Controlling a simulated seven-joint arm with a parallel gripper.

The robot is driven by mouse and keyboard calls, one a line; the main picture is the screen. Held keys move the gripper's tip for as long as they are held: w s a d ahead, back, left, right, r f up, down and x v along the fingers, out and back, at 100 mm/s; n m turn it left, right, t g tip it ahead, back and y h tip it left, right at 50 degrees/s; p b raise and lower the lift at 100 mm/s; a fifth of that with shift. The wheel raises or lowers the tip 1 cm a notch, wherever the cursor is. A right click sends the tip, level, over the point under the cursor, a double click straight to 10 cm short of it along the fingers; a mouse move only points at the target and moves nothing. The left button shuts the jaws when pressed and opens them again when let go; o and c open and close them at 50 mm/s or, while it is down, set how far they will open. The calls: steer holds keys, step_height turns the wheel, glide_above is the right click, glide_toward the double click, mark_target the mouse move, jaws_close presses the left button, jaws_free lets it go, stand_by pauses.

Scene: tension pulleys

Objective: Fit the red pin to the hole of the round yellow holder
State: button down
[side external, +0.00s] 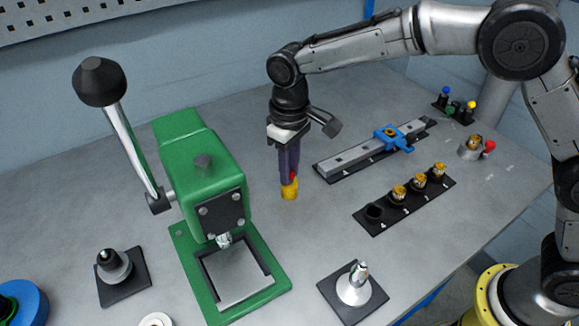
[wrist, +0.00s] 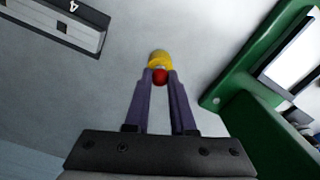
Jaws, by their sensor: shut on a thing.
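My gripper (side external: 289,180) points down over the table with its purple fingers shut on the red pin. Only a small part of the red pin (side external: 293,176) shows between the fingertips in the side view. In the wrist view the red round end of the pin (wrist: 160,76) sits between the fingertips (wrist: 160,80). The round yellow holder (side external: 289,191) stands on the table directly under the fingertips. In the wrist view the yellow holder (wrist: 159,58) shows just beyond the pin. The hole is hidden, and I cannot tell whether the pin is in it.
A green press (side external: 205,185) with a long lever stands left of my gripper. A grey rail with a blue clamp (side external: 392,138) lies to the right. A black strip (side external: 372,226) holds several brass-topped parts. A cone on a black plate (side external: 353,284) stands in front.

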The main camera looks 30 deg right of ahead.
steer(key=c, duration=0.7)
jaws_free()
steer(key=shift+f, duration=0.25)
steer(key=shift+r, duration=0.15)
step_height(320, 180, up, 14)
steer(key=shift+f, duration=0.2)
